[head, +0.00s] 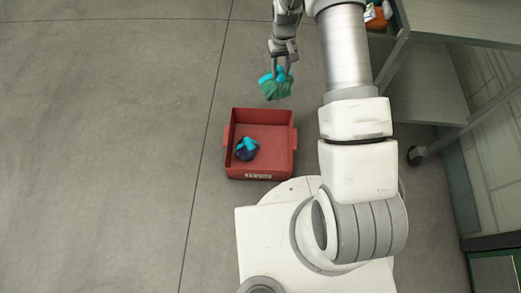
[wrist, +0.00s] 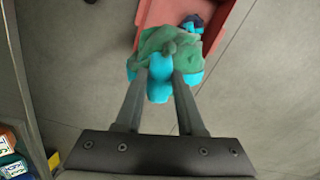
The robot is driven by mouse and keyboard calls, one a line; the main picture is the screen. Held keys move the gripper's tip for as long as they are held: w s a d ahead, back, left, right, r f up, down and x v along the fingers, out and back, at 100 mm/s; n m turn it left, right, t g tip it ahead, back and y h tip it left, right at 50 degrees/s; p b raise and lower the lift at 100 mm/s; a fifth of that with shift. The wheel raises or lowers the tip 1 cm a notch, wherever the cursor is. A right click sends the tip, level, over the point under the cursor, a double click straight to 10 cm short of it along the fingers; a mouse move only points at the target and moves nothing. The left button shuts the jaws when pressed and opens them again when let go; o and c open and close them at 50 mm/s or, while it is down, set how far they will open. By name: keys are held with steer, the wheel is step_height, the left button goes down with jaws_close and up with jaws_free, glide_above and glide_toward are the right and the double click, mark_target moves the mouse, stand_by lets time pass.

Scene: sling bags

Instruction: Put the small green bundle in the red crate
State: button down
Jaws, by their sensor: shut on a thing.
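The small green bundle (head: 276,88), green cloth with bright cyan parts, hangs from my gripper (head: 283,67) in the head view. In the wrist view the bundle (wrist: 168,52) sits between the fingertips of my gripper (wrist: 163,75), which is shut on it. The red crate (head: 230,160) stands on the floor, with the bundle held just beyond its far edge in the head view. Part of the crate also shows behind the bundle in the wrist view (wrist: 158,14). The crate holds a dark blue and cyan bundle (head: 246,149).
A grey shelf unit (head: 430,85) on a caster stands at the right, with an orange and green item (head: 377,17) on it. Several colourful items (wrist: 12,160) show at the lower left of the wrist view. The floor left of the crate is clear.

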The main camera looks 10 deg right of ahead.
steer(key=s+f+n+b, duration=0.1)
steer(key=s+f+b, duration=0.1)
steer(key=f, duration=2)
steer(key=s+f+b, duration=0.3)
steer(key=s+f, duration=0.2)
steer(key=f, duration=1.8)
steer(key=shift+s+n, duration=0.3)
steer(key=shift+n, duration=0.1)
steer(key=shift+d+f, duration=0.1)
steer(key=shift+d, duration=0.05)
steer(key=c, duration=0.5)
jaws_free()
